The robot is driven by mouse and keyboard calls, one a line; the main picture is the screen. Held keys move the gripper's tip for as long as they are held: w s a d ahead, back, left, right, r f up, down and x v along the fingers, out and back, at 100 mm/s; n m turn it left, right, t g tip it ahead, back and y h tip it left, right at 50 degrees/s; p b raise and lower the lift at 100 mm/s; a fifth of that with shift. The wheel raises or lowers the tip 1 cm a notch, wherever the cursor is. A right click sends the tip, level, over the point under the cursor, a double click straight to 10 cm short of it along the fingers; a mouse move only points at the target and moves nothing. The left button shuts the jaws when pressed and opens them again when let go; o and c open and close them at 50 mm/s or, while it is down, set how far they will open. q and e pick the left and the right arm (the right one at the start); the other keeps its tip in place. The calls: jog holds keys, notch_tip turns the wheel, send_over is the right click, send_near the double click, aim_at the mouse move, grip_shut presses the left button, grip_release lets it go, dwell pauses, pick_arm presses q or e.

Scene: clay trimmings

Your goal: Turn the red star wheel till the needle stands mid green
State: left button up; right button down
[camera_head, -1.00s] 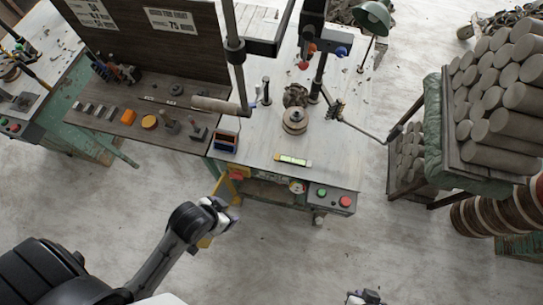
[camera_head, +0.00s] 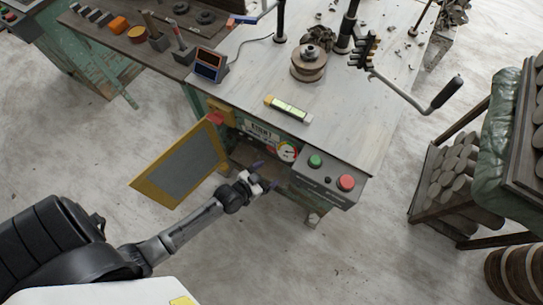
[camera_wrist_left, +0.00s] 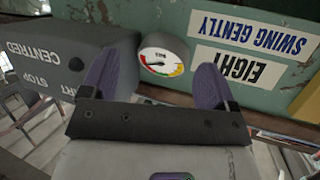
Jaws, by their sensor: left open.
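The round white gauge (camera_head: 287,152) is on the green front of the bench, left of a grey button box. In the left wrist view the gauge (camera_wrist_left: 163,55) appears upside down between my fingers, with green, yellow and red on its scale. A small red part (camera_head: 215,118) shows by the yellow-framed panel. My right gripper is out of view.
The yellow-framed panel (camera_head: 178,165) stands out from the bench, left of my left gripper. The button box (camera_head: 322,180) has green and red buttons. A crank handle (camera_head: 446,92) juts past the bench's right edge. The floor in front is clear.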

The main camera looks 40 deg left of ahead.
aim_at(272, 151)
pick_arm(q)
jog(key=w+a+f+n+t+y+b, duration=0.1)
jog(key=a+f+t+y+b, duration=0.2)
jog(key=f+b, duration=0.5)
jog(key=w+a+f+n+t+y+b, duration=0.15)
jog(key=a+f+b, duration=0.35)
jog(key=f, duration=0.5)
jog(key=shift+g+y, duration=0.35)
jog(key=shift+g, duration=0.1)
jog(key=w+b, duration=0.1)
jog(key=w, duration=0.2)
jog(key=w+a+b, duration=0.1)
jog(key=w+b, duration=0.1)
jog(key=w, duration=0.2)
jog(key=w+a+b, duration=0.1)
jog(key=w+b, duration=0.1)
jog(key=w, duration=0.2)
jog(key=shift+a+r, duration=0.1)
jog(key=shift+w+a+r+b, duration=0.15)
jog(key=shift+w+b, duration=0.3)
jog(key=shift+w, duration=0.4)
jog(key=shift+c, duration=1.4)
jog(key=c, duration=0.6)
jog(key=shift+c, duration=0.2)
